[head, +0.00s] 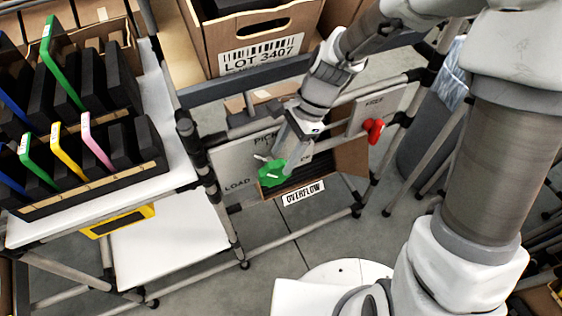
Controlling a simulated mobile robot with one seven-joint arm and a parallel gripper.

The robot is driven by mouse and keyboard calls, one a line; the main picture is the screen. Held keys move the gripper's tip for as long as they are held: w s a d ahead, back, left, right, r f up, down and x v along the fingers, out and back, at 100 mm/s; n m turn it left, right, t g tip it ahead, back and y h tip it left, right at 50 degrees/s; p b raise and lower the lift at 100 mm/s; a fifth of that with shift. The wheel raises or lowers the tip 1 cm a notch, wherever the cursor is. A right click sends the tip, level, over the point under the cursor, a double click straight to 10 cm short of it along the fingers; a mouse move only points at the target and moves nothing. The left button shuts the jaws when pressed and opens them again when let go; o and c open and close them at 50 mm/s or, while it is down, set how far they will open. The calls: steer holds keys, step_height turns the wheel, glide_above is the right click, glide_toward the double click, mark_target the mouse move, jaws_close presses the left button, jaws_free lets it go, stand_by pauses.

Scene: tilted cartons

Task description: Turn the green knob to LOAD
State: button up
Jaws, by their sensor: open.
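The green knob (271,173) sits on the left grey panel (230,162) of the frame. The panel bears the word LOAD (237,185) at its lower left and a partly hidden word starting "PIC" at its top. My gripper (276,160) is at the green knob, its fingers close around or against it; I cannot tell if they touch. The jaws are open. The gripper and wrist hide part of the panel and its right-hand label. The knob's pointer direction is not clear.
A red knob (374,130) is on a second panel to the right. A box labelled OVERFLOW (303,193) is just below the gripper. A LOT 3407 carton (262,50) is behind. Grey floor shows below.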

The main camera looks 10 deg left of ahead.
steer(key=shift+x, duration=1.1)
jaws_close()
